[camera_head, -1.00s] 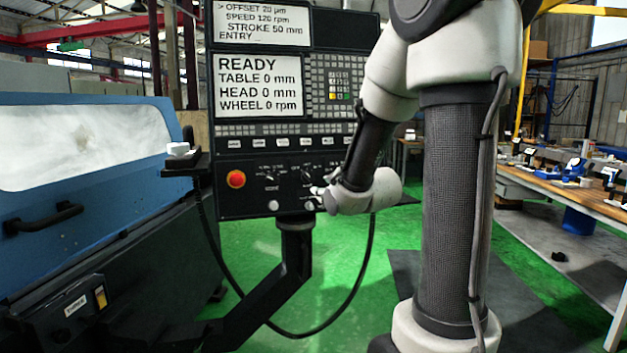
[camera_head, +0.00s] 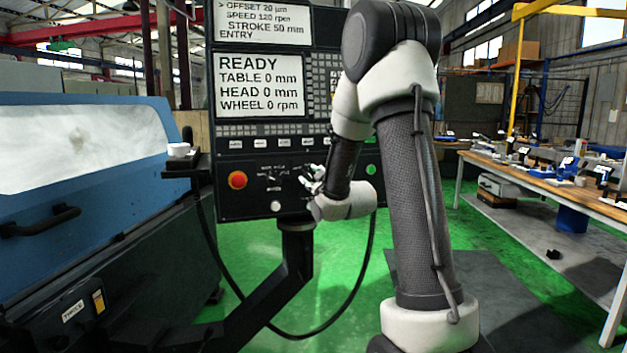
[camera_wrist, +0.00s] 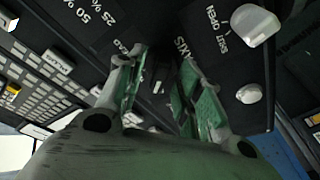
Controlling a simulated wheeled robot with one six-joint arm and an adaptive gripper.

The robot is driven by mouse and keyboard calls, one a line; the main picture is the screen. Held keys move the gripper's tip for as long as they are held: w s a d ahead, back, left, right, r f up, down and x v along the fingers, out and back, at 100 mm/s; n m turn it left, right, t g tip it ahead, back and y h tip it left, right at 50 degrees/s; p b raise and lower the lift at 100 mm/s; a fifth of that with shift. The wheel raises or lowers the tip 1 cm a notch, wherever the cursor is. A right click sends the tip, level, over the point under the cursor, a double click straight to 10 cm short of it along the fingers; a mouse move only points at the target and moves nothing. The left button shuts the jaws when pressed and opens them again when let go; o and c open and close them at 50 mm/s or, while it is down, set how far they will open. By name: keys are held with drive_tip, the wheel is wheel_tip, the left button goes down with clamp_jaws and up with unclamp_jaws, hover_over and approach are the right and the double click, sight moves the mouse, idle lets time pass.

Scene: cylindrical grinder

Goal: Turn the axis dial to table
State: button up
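The axis dial (camera_wrist: 160,82) is a small dark knob on the black control panel. My gripper (camera_wrist: 160,88) is open, with one green-padded finger on each side of the dial. A gap seems to show between the pads and the dial; I cannot tell whether either touches. In the head view my gripper (camera_head: 313,178) is at the panel face and covers the dial.
Silver knobs (camera_wrist: 254,26) and (camera_wrist: 248,93) stand out right of my fingers in the wrist view. A red stop button (camera_head: 237,180) sits on the panel's left. The screen (camera_head: 260,84) reads READY, TABLE 0 mm, HEAD 0 mm, WHEEL 0 rpm. A workbench (camera_head: 590,192) stands right.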

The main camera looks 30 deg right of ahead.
drive_tip(key=shift+c, duration=0.2)
clamp_jaws()
drive_tip(key=shift+m, duration=0.3)
drive_tip(key=m, duration=0.2)
drive_tip(key=m+h, duration=0.1)
drive_tip(key=m, duration=0.1)
drive_tip(key=shift+a+m+h, duration=0.1)
drive_tip(key=shift+m+h, duration=0.2)
drive_tip(key=shift+m, duration=0.1)
drive_tip(key=shift+m+h, duration=0.5)
drive_tip(key=shift+m, duration=1.4)
drive_tip(key=shift+o, duration=0.2)
unclamp_jaws()
